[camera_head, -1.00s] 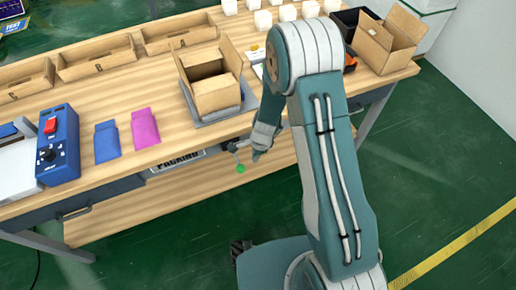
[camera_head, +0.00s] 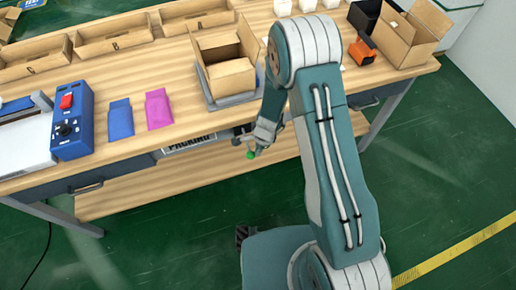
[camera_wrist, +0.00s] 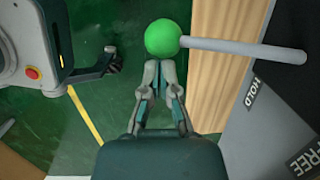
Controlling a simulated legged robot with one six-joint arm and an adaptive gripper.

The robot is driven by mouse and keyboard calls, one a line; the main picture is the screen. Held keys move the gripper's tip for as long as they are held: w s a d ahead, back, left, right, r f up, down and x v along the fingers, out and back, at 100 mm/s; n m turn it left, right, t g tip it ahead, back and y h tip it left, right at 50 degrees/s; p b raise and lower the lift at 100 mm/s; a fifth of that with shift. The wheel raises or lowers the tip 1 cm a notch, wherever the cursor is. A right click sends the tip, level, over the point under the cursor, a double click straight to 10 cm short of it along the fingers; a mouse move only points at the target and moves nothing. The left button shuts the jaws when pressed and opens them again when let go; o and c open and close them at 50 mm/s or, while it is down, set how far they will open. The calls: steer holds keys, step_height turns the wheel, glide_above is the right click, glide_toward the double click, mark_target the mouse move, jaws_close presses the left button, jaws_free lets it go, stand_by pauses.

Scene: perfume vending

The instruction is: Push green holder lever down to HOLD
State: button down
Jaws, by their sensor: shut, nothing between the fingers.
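The holder lever has a green ball knob (camera_head: 250,155) at its end, below the table's front edge beside the PACKING sign. In the wrist view the green knob (camera_wrist: 162,38) sits on a grey rod (camera_wrist: 245,48) reaching right toward a dark panel. The panel bears a HOLD label (camera_wrist: 258,93) and a FREE label (camera_wrist: 304,157); the rod passes above HOLD in the picture. My gripper (camera_wrist: 158,68) is shut and empty, its fingertips right at the knob's lower edge in that view. Whether they touch is unclear. In the head view my gripper (camera_head: 258,151) is at the knob.
The wooden table (camera_head: 180,105) carries an open cardboard box (camera_head: 228,78), a blue control box (camera_head: 72,122), and blue (camera_head: 120,118) and pink (camera_head: 158,108) pouches. A lower shelf (camera_head: 130,196) runs beneath. Green floor (camera_head: 180,235) in front is open.

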steer(key=shift+r, duration=0.2)
steer(key=s+d+r+n+t, duration=0.1)
steer(key=d+r+n, duration=0.15)
steer(key=r, duration=0.85)
steer(key=s+d+r+n, duration=0.1)
steer(key=d+r, duration=0.3)
steer(key=r, duration=0.8)
steer(key=s+d+r+n+t+h, duration=0.1)
steer(key=s+d+r+n+t, duration=0.1)
steer(key=s+r+n, duration=0.3)
steer(key=s+d+r+n+t+h, duration=0.1)
steer(key=s+d+r+n, duration=0.3)
steer(key=s+r, duration=0.7)
step_height(320, 180, up, 2)
steer(key=shift+s+r+n+t, duration=0.25)
steer(key=shift+n+t, duration=0.55)
steer(key=shift+n, duration=0.35)
steer(key=shift+d, duration=0.1)
